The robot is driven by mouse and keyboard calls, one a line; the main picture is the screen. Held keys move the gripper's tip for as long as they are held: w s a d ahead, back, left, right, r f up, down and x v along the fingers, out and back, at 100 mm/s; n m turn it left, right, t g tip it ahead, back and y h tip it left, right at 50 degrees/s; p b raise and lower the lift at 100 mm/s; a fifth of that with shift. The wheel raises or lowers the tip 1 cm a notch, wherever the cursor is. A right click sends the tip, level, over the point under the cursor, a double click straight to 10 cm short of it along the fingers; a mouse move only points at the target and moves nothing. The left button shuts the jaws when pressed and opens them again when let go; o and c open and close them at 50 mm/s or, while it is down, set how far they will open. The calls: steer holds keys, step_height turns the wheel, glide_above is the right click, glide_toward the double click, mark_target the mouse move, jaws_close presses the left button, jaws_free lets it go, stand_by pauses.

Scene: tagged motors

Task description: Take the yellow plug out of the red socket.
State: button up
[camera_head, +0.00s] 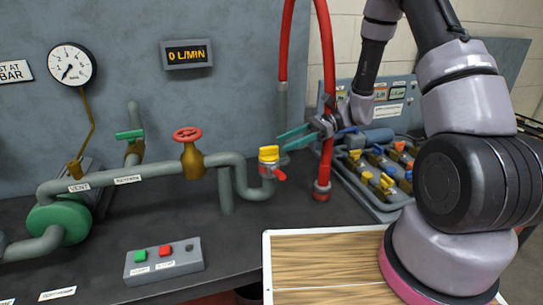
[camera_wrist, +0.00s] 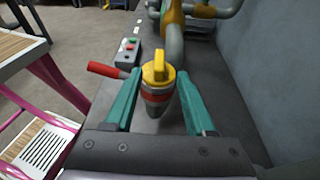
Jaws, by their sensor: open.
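The yellow plug (camera_head: 268,153) sits upright in the end of the grey-green pipe in the head view, with a raised grip on top. In the wrist view the yellow plug (camera_wrist: 158,68) stands above a red ring, which looks like the red socket (camera_wrist: 154,97). A red lever (camera_head: 280,174) sticks out at the side just below; the red lever (camera_wrist: 107,70) points left in the wrist view. My gripper (camera_head: 283,142) is open and reaches in from the right. In the wrist view its teal fingers (camera_wrist: 158,76) lie either side of the plug with gaps; nothing is held.
A red hose (camera_head: 328,100) hangs close to my gripper. A tray of several coloured-capped parts (camera_head: 378,178) lies to the right. A button box (camera_head: 164,261) stands front left, and a wooden-topped table (camera_head: 325,262) is in front. Pipes with a red-wheeled valve (camera_head: 188,135) run left.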

mark_target(260, 154)
steer(key=x, duration=0.9)
steer(key=shift+s+a, duration=0.15)
steer(key=shift+a, duration=0.1)
jaws_close()
